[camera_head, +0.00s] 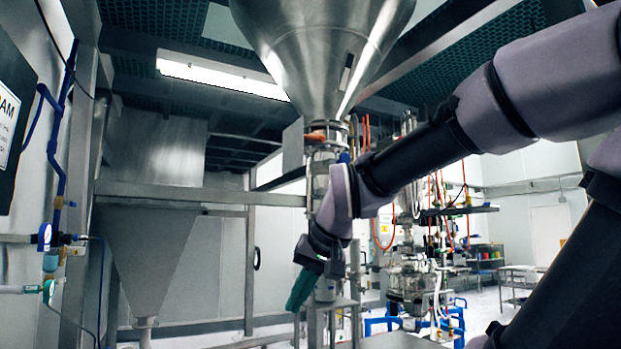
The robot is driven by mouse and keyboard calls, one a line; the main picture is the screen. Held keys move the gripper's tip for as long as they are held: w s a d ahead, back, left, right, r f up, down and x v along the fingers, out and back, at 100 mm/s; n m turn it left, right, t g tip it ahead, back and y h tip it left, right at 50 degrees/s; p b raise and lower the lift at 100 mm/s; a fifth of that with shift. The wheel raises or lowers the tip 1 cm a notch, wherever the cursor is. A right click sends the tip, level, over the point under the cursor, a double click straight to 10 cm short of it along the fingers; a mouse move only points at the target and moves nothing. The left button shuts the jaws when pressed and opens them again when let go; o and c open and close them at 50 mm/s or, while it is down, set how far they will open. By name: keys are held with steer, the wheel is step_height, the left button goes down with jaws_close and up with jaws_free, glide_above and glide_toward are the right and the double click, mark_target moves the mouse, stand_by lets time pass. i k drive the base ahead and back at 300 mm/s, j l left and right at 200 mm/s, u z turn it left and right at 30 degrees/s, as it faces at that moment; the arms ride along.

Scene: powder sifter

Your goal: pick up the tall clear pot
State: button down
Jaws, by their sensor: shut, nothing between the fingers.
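My gripper (293,306), with teal fingers, hangs at the end of my arm near the lower middle of the picture. It points down and a little left, its fingers together and empty. I cannot make out a tall clear pot for certain. A small pale object (325,290) stands just right of the fingers, partly hidden by my gripper and wrist; I cannot tell what it is.
A large steel hopper (320,50) hangs above, with a clear-walled section (319,172) under its outlet, partly behind my arm. A metal frame with a second hopper (150,250) stands left. Glass-and-steel equipment (412,280) with hoses stands right. Shelves (520,280) are farther back.

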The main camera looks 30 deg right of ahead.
mark_target(325, 290)
steer(key=i+l+u, duration=0.15)
steer(key=l, duration=0.4)
steer(key=i+l+u, duration=0.15)
steer(key=l, duration=0.45)
steer(key=i+l+u, duration=0.15)
steer(key=l, duration=0.45)
steer(key=l+u, duration=0.15)
steer(key=l, duration=0.45)
steer(key=i, duration=0.05)
